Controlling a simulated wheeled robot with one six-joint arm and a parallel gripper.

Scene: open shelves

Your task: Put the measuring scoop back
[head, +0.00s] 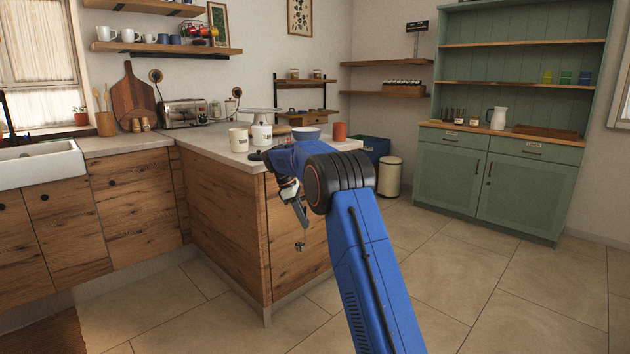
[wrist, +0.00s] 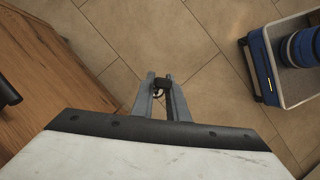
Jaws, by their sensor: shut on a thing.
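My gripper (head: 301,224) is in front of the wooden counter unit (head: 225,222), pointing down below the height of its top. It is shut on a small dark thing, taken to be the measuring scoop (head: 300,246), whose small metallic end hangs just under the fingertips. In the wrist view my gripper (wrist: 163,98) has the scoop (wrist: 162,84) between its two grey fingers, showing as a dark piece with a small ring. The floor lies beneath it. The scoop's full shape is too small to make out.
On the countertop (head: 215,143) stand a white mug (head: 238,140), a white canister (head: 262,137), a blue bowl (head: 306,133) and a terracotta cup (head: 340,131). A green cupboard (head: 480,185) and open shelves (head: 385,63) stand behind. The tiled floor on the right is clear.

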